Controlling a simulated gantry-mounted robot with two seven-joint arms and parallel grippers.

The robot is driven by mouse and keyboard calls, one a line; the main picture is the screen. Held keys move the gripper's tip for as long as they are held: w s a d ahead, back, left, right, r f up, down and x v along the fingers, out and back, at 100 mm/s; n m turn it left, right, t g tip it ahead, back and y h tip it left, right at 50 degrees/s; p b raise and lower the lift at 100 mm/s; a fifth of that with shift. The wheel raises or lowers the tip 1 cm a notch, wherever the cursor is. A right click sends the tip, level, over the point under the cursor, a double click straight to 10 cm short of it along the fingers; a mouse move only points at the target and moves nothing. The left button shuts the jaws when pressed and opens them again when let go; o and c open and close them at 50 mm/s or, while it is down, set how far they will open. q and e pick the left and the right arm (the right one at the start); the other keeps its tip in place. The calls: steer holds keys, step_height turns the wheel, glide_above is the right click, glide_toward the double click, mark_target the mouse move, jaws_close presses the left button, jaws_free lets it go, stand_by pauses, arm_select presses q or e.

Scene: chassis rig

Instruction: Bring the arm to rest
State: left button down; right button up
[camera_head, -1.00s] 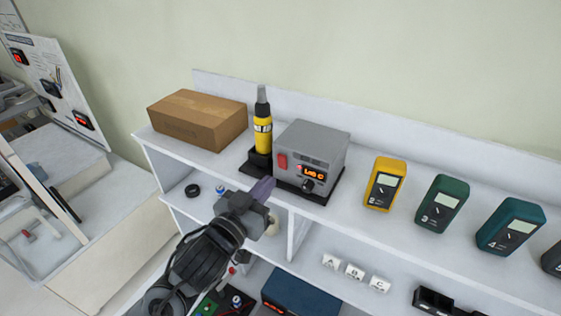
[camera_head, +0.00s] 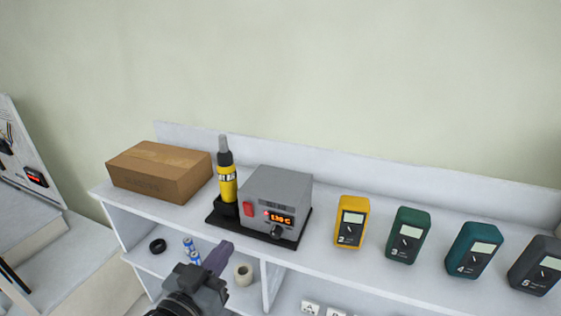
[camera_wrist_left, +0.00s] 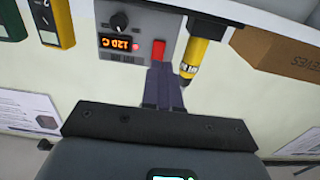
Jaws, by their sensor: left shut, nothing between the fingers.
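My left gripper (camera_head: 218,257) is in the lower middle of the head view, in front of the shelf unit. Its fingers are shut and empty. In the left wrist view its fingers (camera_wrist_left: 163,86) show closed together, with the grey station (camera_wrist_left: 143,25) and its red switch beyond them. The station (camera_head: 278,195) stands on the top shelf, with a lit orange display. The yellow iron (camera_head: 228,183) is upright in a black stand to its left. Any gap between my fingers and the station is hard to judge. My right arm is not in view.
A cardboard box (camera_head: 158,172) sits at the left end of the top shelf. Several meters, including a yellow one (camera_head: 351,222), stand along the right. Below are a black ring (camera_head: 157,246), blue-white cylinders (camera_head: 192,252) and a beige roll (camera_head: 243,274).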

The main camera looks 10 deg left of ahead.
arm_select(q)
steer(key=s+a+f+g+y+p, duration=0.1)
steer(key=s+a+f+g+p, duration=0.1)
steer(key=s+f+g, duration=0.5)
steer(key=s+a+f+g+y+p, duration=0.2)
steer(key=s+f+g+p, duration=0.2)
steer(key=s+f, duration=1.2)
step_height(320, 180, down, 3)
steer(key=g, duration=0.2)
steer(key=shift+s+a+f+n+g, duration=0.2)
steer(key=shift+s+n+g, duration=0.2)
